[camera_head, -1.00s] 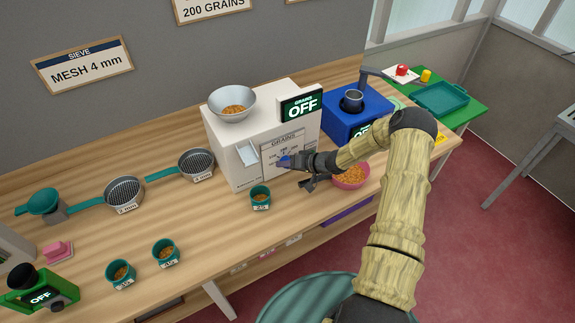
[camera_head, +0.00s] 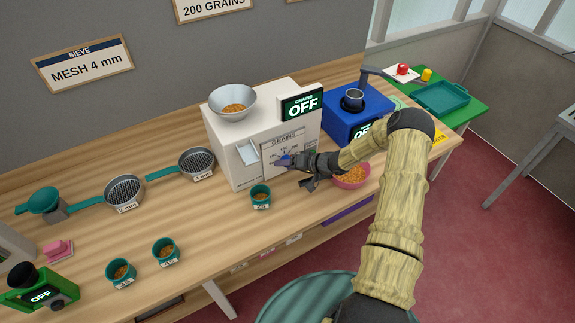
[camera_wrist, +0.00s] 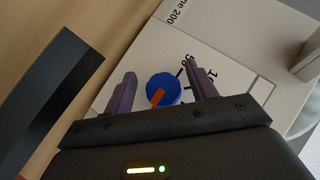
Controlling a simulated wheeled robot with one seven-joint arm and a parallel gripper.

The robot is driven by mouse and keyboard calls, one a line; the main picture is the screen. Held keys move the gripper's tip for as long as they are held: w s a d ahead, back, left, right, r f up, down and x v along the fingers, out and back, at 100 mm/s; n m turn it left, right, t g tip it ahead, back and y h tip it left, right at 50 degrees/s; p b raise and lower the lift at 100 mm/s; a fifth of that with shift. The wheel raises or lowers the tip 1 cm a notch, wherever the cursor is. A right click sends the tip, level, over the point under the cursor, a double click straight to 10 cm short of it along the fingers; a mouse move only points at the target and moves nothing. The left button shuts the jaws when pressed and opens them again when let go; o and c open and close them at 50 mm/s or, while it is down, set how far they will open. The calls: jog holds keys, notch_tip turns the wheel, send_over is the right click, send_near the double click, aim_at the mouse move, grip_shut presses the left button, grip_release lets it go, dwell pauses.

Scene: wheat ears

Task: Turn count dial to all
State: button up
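The count dial (camera_wrist: 166,87) is a blue knob with an orange pointer on the front panel of the white grain counter (camera_head: 232,158). In the wrist view it sits between the two fingers of my gripper (camera_wrist: 163,88), with a gap visible on each side. The orange pointer points down and left in that view. Numbers on the panel (camera_wrist: 212,62) show beyond the knob, partly hidden by a finger. In the head view my gripper (camera_head: 290,163) is at the panel and covers most of the dial.
A metal bowl of grains (camera_head: 233,103) sits on top of the counter. A teal cup (camera_head: 260,197) stands in front of it, and a pink bowl of grains (camera_head: 352,176) is close below my arm. A blue machine (camera_head: 345,124) stands to the right. Sieves (camera_head: 124,192) lie to the left.

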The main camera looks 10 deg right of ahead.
jog(key=shift+d+r, duration=0.1)
jog(key=shift+r, duration=0.05)
jog(key=shift+d+r, duration=0.1)
jog(key=shift+d, duration=0.1)
jog(key=b+v, duration=0.4)
jog(key=v, duration=1.2)
jog(key=shift+s+d+b, duration=0.2)
jog(key=shift+s+b, duration=0.15)
jog(key=shift+s, duration=0.05)
jog(key=shift+r, duration=0.15)
